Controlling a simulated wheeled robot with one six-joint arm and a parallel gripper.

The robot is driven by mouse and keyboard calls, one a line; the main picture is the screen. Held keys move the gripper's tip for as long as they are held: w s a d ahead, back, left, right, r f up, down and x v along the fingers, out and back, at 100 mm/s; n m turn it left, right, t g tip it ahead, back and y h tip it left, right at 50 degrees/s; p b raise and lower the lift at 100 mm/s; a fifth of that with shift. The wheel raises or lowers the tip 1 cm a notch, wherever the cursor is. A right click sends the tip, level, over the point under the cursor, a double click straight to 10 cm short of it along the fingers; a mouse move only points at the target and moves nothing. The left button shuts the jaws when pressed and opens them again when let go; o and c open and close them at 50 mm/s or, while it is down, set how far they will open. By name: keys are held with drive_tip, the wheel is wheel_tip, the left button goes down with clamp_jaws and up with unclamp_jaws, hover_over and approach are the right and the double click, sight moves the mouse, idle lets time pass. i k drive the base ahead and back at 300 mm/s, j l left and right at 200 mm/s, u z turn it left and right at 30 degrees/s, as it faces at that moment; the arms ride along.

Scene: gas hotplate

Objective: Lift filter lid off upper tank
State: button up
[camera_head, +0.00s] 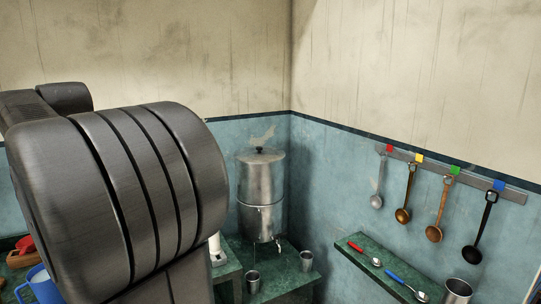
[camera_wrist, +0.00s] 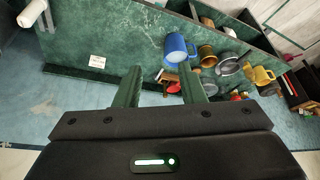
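The steel water filter (camera_head: 260,215) stands upright in the corner on a green counter. Its lid (camera_head: 258,156), with a black knob (camera_head: 259,150), sits on top of the upper tank (camera_head: 261,180). A small tap shows low on the lower tank. My gripper (camera_wrist: 160,85) shows only in the wrist view, with its two green fingers apart and nothing between them. The filter and lid are not recognisable in the wrist view. My gripper is away from the lid, and in the head view it is hidden or out of frame.
Metal cups (camera_head: 253,281) and (camera_head: 306,260) stand near the filter. Ladles hang from a rack (camera_head: 455,172) at right, above a green shelf (camera_head: 375,247) with spoons. My arm blocks the head view's left. Several mugs, including a blue one (camera_wrist: 176,49), show beyond my fingers.

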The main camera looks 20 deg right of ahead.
sight(255, 154)
drive_tip(key=i+l+z, duration=0.6)
drive_tip(key=i, duration=0.15)
drive_tip(key=i+z, duration=0.25)
drive_tip(key=i+l, duration=0.15)
drive_tip(key=i, duration=0.8)
drive_tip(key=l+z, duration=0.05)
